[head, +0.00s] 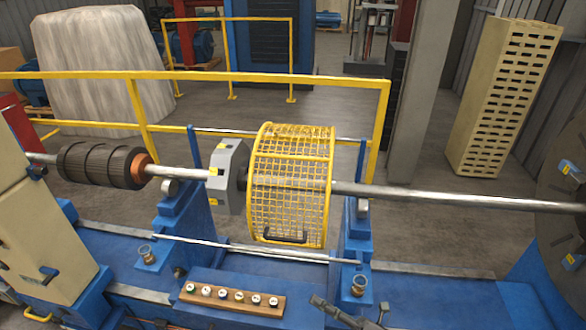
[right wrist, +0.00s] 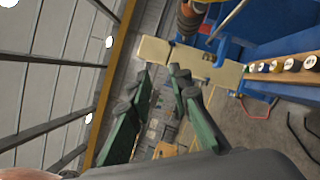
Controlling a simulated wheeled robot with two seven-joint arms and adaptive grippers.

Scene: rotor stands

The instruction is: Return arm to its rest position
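My right gripper (head: 349,308) is at the bottom edge of the head view, low in front of the blue rotor stand (head: 405,285). In the right wrist view its two green fingers (right wrist: 160,80) are spread apart with nothing between them. It is clear of the yellow mesh guard (head: 290,185) and the steel shaft (head: 440,197). A small dark part at the lower left of the head view may be my left gripper, but too little shows to tell.
A wooden strip with several round knobs (head: 232,300) lies just left of my right gripper. A brass-coloured cup (head: 359,285) stands close behind it. A yellow railing (head: 260,78) runs behind the stand. Open floor (head: 330,115) lies beyond.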

